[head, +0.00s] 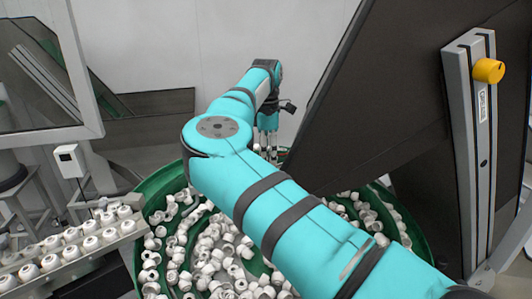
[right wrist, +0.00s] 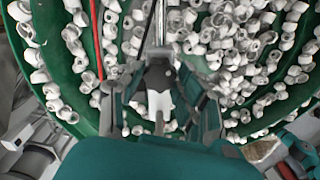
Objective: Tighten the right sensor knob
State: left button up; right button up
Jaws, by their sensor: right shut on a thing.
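My right gripper (head: 268,143) points down over the far side of the green bowl in the head view. In the right wrist view my right gripper (right wrist: 159,72) has its fingers on both sides of a small dark piece, which appears to be the right sensor knob (right wrist: 158,77). It is shut on this piece, at the lower end of a thin metal rod (right wrist: 160,24). The fingers partly hide the piece, and its turn angle cannot be told. In the head view the knob is too small or hidden to make out. My left gripper is not in view.
The green bowl (head: 146,207) holds many white caps. A rail with a row of white caps (head: 88,243) runs at the lower left. A big dark panel (head: 405,85) slants close right of my gripper. A yellow knob (head: 488,70) sits on a grey upright (head: 462,130).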

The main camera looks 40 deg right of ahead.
jog(key=m, duration=0.4)
jog(key=shift+m+p, duration=0.3)
jog(key=shift+m, duration=1.6)
jog(key=o, duration=1.1)
jog(key=shift+o, duration=0.2)
notch_tip(320, 180, up, 12)
jog(key=shift+f, duration=0.1)
